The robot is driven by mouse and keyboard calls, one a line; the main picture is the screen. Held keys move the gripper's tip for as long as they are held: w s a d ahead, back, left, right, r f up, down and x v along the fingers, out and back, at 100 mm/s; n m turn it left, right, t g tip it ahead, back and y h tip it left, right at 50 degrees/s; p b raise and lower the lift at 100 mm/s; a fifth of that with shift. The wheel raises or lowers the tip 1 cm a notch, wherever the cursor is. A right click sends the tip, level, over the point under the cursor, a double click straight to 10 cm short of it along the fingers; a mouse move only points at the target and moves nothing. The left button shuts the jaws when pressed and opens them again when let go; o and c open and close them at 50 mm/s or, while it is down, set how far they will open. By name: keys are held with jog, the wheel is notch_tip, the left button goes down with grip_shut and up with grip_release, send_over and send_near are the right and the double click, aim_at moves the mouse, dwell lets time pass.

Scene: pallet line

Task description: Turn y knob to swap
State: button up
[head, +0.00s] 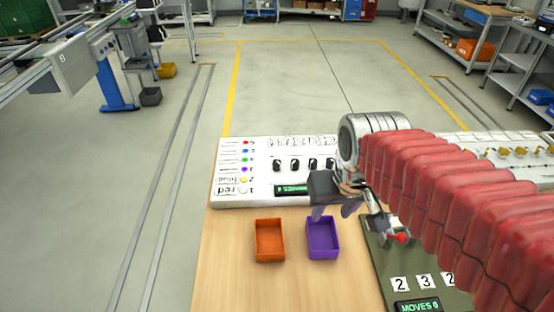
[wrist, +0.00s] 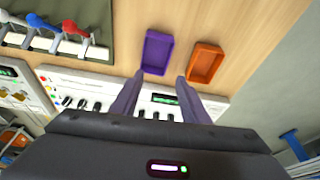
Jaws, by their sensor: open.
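A white panel (head: 228,180) stands at the back of the table, with a row of black knobs (head: 295,165), coloured dots with labels at its left, and a green-lit display (head: 292,189) reading MOVES 0. I cannot read which knob is marked y. My gripper (head: 334,211) is open and empty in front of the panel's right part, above and behind the purple bin; it hides part of the panel. In the wrist view, the open fingers (wrist: 156,84) point past the panel towards the bins, with knobs (wrist: 170,117) showing between and beside them. No finger visibly touches a knob.
An orange bin (head: 269,258) and a purple bin (head: 322,256) sit empty in front of the panel. To the right is an olive board (head: 376,255) with levers (wrist: 72,28), numbers and its own MOVES 0 display. Another panel with yellow handles (head: 518,151) stands behind my arm.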

jog(key=w+a+n+g, duration=0.2)
jog(key=w+a, duration=0.2)
jog(key=w, duration=0.9)
jog(key=n+g, duration=0.1)
jog(key=n, duration=0.5)
send_over(277, 161)
notch_tip(277, 161, down, 2)
notch_tip(277, 161, up, 4)
jog(key=shift+s+f+n, duration=0.1)
jog(key=shift+f+n, duration=0.15)
jog(key=shift+n, duration=0.75)
jog(key=shift+f, duration=0.1)
notch_tip(277, 161, down, 14)
jog(key=shift+r, duration=0.2)
